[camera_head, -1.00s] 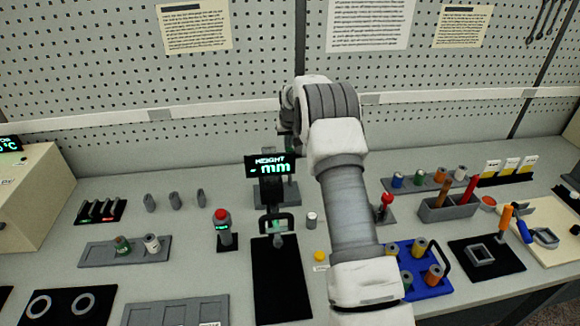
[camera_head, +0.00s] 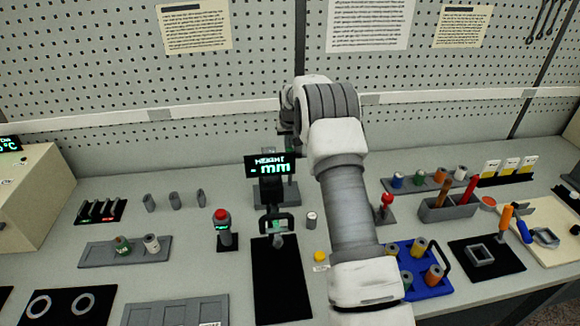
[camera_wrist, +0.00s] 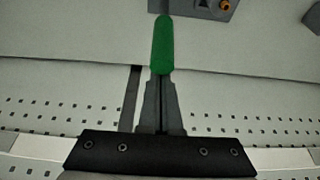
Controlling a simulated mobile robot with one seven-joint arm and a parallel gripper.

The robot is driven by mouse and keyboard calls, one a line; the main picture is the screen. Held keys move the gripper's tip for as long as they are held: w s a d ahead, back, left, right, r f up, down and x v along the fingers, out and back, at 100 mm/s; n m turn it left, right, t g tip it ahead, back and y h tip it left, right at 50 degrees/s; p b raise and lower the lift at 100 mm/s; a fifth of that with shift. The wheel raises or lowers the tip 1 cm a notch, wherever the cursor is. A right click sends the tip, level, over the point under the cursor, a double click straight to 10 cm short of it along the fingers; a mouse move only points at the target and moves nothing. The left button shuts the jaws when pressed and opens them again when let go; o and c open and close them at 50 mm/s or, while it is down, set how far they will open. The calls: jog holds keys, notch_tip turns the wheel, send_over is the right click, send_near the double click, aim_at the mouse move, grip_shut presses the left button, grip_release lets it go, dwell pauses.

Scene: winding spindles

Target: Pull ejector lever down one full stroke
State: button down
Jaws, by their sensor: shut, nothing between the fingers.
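A green handle (camera_wrist: 162,45), which looks like the ejector lever's grip, stands at the tips of my gripper in the wrist view. My arm hides most of my gripper and part of the lever in the head view.
The height gauge display (camera_head: 271,166) stands just in front of the lever. A red-knobbed lever (camera_head: 386,201) is right of my arm, and a red-button post (camera_head: 222,230) is left. A blue tray (camera_head: 431,291) holds several spools. Pegboard (camera_head: 120,75) closes off the back.

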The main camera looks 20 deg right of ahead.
jog(key=shift+f, duration=0.15)
jog(key=shift+f+b, duration=0.8)
jog(key=shift+f, duration=0.2)
jog(key=shift+s, duration=0.1)
jog(key=shift+s+a+r+b, duration=0.15)
jog(key=shift+s+b, duration=0.1)
jog(key=shift+s, duration=0.15)
jog(key=shift+s+a+r+b, duration=0.1)
jog(key=shift+s+b, duration=0.1)
jog(key=shift+s, duration=0.2)
jog(key=shift+d, duration=0.1)
jog(key=shift+s, duration=0.1)
jog(key=shift+s+a+r+b, duration=0.1)
jog(key=shift+s+a+b, duration=0.1)
jog(key=shift+s+b, duration=0.45)
jog(key=shift+s, duration=0.2)
